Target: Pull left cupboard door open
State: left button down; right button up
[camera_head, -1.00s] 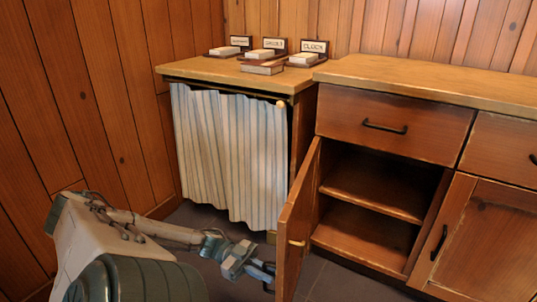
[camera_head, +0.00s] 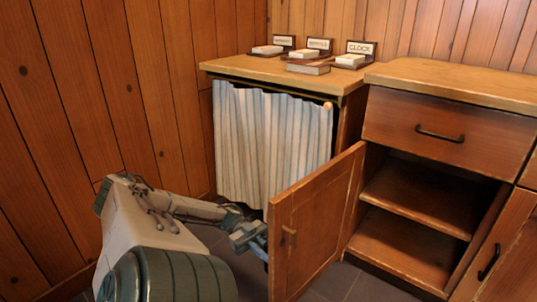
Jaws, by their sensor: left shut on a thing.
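The left cupboard door (camera_head: 325,210) is wooden and stands wide open, swung out to the left from its hinge side at the cupboard. My left gripper (camera_head: 252,240) is at the free edge, on the door's outer side. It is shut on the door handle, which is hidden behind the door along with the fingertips. The open cupboard (camera_head: 415,195) shows a middle shelf and looks empty. My right gripper is out of view.
A striped curtain (camera_head: 265,140) hangs under the left counter, behind the door. Labelled stands with pale blocks (camera_head: 348,60) sit on that counter. A closed drawer (camera_head: 450,130) is above the opening. The wood-panelled wall (camera_head: 70,130) is left of my arm.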

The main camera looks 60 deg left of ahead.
pick_arm(q)
jog(key=c, duration=1.6)
grip_release()
jog(key=shift+c, duration=0.2)
jog(key=v, duration=1.1)
jog(key=shift+d+f, duration=0.1)
